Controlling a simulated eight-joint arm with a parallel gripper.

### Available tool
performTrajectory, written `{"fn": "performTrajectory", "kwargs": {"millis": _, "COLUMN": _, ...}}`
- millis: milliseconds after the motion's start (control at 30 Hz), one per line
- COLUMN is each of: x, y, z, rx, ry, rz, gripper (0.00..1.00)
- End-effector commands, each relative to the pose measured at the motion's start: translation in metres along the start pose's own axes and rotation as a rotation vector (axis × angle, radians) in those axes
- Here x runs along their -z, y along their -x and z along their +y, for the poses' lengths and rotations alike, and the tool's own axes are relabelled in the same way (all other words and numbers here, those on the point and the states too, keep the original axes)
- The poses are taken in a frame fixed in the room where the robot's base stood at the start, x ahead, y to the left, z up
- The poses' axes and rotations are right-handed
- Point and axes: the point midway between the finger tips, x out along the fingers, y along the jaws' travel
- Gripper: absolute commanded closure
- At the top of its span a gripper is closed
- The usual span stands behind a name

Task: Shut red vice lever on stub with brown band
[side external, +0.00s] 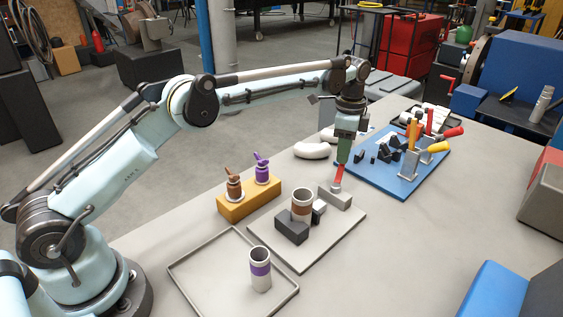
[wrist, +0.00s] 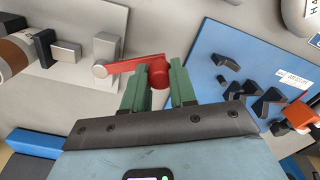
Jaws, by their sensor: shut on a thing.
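The white stub with a brown band (side external: 301,206) stands upright on a light grey plate (side external: 273,255), against a dark fixed block (side external: 291,228). On its other side is a small dark and silver jaw (side external: 319,211); I cannot tell whether it touches the stub. Behind the jaw is a grey block (side external: 342,200) carrying the red vice lever (side external: 338,176). My gripper (side external: 343,160) is shut on the lever's red end. In the wrist view the green fingers (wrist: 160,90) sit either side of the red knob (wrist: 160,73), and the lever runs left to its pivot.
An orange block (side external: 250,203) holds brown and purple fittings. A purple-banded stub (side external: 260,270) stands in the front tray (side external: 190,287). A blue board (side external: 378,187) with clamps with yellow and red handles lies at right. A white curved piece (side external: 312,151) lies behind.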

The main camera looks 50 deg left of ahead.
Motion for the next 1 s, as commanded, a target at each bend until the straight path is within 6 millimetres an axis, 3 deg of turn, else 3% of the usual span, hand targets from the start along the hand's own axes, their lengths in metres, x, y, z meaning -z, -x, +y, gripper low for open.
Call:
{"fn": "performTrajectory", "kwargs": {"millis": 400, "x": 0.017, "y": 0.002, "z": 0.001, "rx": 0.003, "ry": -0.193, "rz": 0.002, "gripper": 1.0}}
{"fn": "performTrajectory", "kwargs": {"millis": 967, "x": 0.019, "y": 0.002, "z": 0.002, "rx": 0.004, "ry": -0.22, "rz": 0.004, "gripper": 1.0}}
{"fn": "performTrajectory", "kwargs": {"millis": 1000, "x": 0.019, "y": 0.002, "z": 0.002, "rx": 0.004, "ry": -0.22, "rz": 0.004, "gripper": 0.69}}
